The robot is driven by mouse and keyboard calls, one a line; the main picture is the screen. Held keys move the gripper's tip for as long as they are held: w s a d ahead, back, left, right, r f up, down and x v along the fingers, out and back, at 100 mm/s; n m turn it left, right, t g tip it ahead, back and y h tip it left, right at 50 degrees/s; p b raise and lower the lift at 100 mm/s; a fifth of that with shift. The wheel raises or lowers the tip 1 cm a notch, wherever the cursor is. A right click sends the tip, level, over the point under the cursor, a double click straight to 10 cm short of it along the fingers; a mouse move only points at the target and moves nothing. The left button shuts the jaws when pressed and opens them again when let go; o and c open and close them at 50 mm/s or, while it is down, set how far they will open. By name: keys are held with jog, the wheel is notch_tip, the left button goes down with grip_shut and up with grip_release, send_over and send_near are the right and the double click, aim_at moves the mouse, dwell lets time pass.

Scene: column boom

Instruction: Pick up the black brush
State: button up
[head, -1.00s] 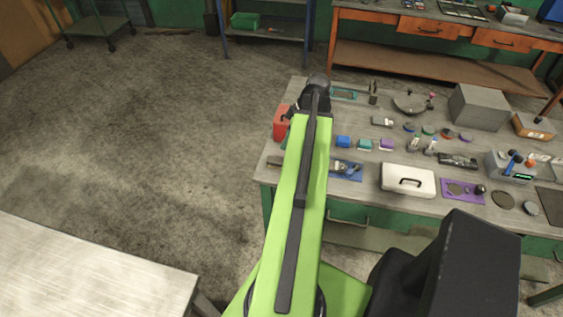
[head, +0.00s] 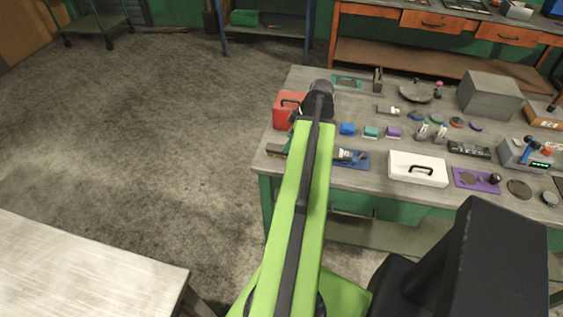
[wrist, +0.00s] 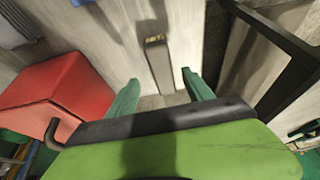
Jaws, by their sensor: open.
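In the wrist view a narrow dark grey-black piece with a tan end, which looks like the black brush (wrist: 160,68), lies on the grey worktop. It is just ahead of the gap between the green fingers of my gripper (wrist: 160,92). The fingers stand apart with nothing held between them. I cannot tell how high they are above the worktop. In the head view my arm hides most of the gripper, and I cannot make out the brush there.
A red toolbox (wrist: 62,95) stands close on the left in the wrist view; it also shows in the head view (head: 287,108). A dark frame (wrist: 280,50) is at the right. The workbench (head: 300,86) also holds a white case (head: 417,168), a grey box (head: 490,94) and several small items.

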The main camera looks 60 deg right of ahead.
jog(key=shift+w+f, duration=0.15)
jog(key=shift+f, duration=0.15)
jog(key=b+x, duration=0.5)
jog(key=shift+a+f, duration=0.2)
jog(key=shift+a, duration=0.05)
jog(key=shift+r, duration=0.2)
grip_shut()
